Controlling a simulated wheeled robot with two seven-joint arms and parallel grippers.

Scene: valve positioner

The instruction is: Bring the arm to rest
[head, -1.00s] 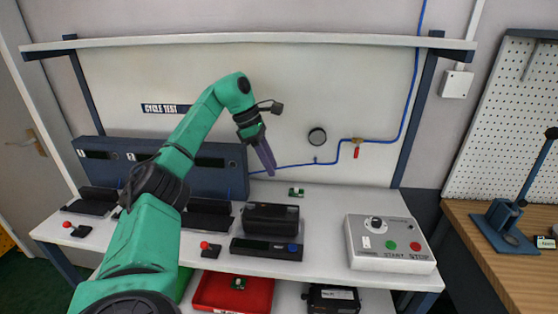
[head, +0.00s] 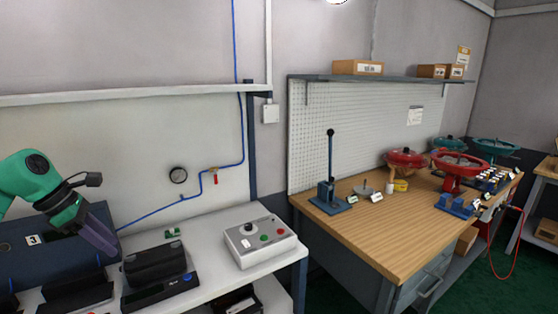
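My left arm (head: 30,185), green with dark joints, comes in from the left edge of the head view. Its gripper (head: 112,249) points down and to the right in the air in front of the cycle-test bench's back panel. I see the purple-grey fingers from the side, so the gap between them does not show. I see nothing hanging from them. My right arm and gripper are out of view.
Below the gripper, a black fixture (head: 155,266) stands on the white bench. A grey control box (head: 259,243) with buttons is right of it. Farther right, a wooden workbench (head: 400,240) carries a blue lever press (head: 329,195) and red actuators (head: 459,168).

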